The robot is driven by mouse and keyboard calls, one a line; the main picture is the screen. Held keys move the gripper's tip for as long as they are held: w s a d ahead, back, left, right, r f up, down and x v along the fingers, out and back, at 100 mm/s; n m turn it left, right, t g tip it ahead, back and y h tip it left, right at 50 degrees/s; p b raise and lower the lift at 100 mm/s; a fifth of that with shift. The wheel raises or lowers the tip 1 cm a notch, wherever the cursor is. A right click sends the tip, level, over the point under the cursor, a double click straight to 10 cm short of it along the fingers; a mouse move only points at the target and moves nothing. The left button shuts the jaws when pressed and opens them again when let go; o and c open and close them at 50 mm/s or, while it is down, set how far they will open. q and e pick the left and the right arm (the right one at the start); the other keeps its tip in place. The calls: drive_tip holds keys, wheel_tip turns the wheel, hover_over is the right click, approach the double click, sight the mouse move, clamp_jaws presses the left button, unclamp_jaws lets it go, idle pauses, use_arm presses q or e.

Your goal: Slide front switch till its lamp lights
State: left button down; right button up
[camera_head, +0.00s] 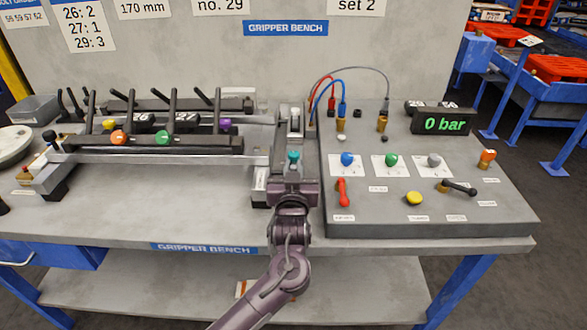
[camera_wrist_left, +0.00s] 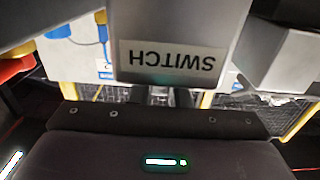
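A grey block labelled SWITCH (camera_wrist_left: 175,58) fills the top middle of the left wrist view, its label upside down. In the head view my left gripper (camera_head: 292,182) is at the right end of the rail fixture, left of the control panel. It hides most of what lies under it. A teal cap (camera_head: 293,157) shows just beyond it; I cannot tell whether this is the lamp or whether it is lit. Whether my left fingers touch or hold the switch is not clear. My right gripper is not in view.
The control panel (camera_head: 430,222) to the right carries coloured knobs, a red lever (camera_head: 342,192), a yellow button (camera_head: 414,198) and a display (camera_head: 443,123) reading 0 bar. The rail fixture (camera_head: 160,158) with upright black levers lies left. The bench front (camera_head: 150,215) is clear.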

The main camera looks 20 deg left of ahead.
use_arm(q)
drive_tip(key=shift+s+d+p, duration=0.15)
drive_tip(key=shift+s+p, duration=0.25)
drive_tip(key=shift+p, duration=0.05)
drive_tip(key=c, duration=1.4)
unclamp_jaws()
drive_tip(key=shift+o, duration=0.2)
drive_tip(key=b+v, duration=0.1)
drive_tip(key=v, duration=0.6)
drive_tip(key=shift+s, duration=0.4)
drive_tip(key=shift+d, duration=0.1)
